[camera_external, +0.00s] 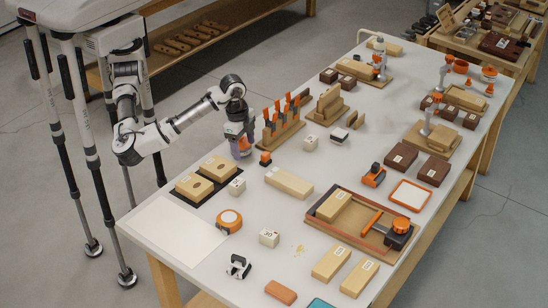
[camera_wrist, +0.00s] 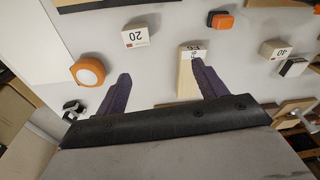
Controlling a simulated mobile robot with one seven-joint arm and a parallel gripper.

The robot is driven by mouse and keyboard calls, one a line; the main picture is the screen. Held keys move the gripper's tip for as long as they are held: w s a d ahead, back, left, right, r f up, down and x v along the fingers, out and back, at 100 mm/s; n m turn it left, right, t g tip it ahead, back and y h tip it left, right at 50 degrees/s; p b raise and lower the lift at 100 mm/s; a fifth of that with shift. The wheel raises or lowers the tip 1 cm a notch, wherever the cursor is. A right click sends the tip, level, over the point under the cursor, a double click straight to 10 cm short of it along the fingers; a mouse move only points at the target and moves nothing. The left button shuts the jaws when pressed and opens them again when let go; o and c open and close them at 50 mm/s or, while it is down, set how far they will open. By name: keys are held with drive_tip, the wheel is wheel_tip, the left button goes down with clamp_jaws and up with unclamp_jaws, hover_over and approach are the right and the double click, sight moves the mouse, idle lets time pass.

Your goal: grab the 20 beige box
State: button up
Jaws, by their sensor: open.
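The beige box marked 20 (camera_wrist: 135,33) sits on the white table in the upper part of the wrist view, its label upside down. In the external view it appears to be the small pale cube (camera_external: 237,186) beside the black tray. My gripper (camera_wrist: 161,74) is open and empty, with dark purple fingers spread apart. The 20 box lies beyond the fingertips, above the gap in the picture. In the external view my gripper (camera_external: 241,151) hangs over the table's far left side, behind the cube.
A long beige block (camera_wrist: 187,75) lies partly behind the right finger. An orange tape roll (camera_wrist: 88,71) is left of the fingers. A box marked 40 (camera_wrist: 275,50) and an orange block (camera_wrist: 221,21) are to the right. The black tray (camera_external: 211,195) holds beige blocks.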

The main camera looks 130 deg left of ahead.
drive_tip(key=s+d+m+g, duration=0.1)
drive_tip(key=d, duration=0.4)
drive_tip(key=p, duration=0.1)
hover_over(237, 182)
drive_tip(key=shift+h, duration=0.4)
drive_tip(key=f, duration=0.8)
drive_tip(key=shift+s+d+f, duration=0.2)
drive_tip(key=shift+s+d, duration=0.05)
drive_tip(key=shift+d, duration=0.05)
drive_tip(key=shift+w+a+f+p, duration=0.15)
drive_tip(key=shift+f+p, duration=0.4)
drive_tip(key=shift+f, duration=0.9)
drive_tip(key=shift+w+a+f+p, duration=0.15)
drive_tip(key=shift+f+p, duration=0.35)
drive_tip(key=shift+f, duration=0.95)
drive_tip(key=c, duration=1.1)
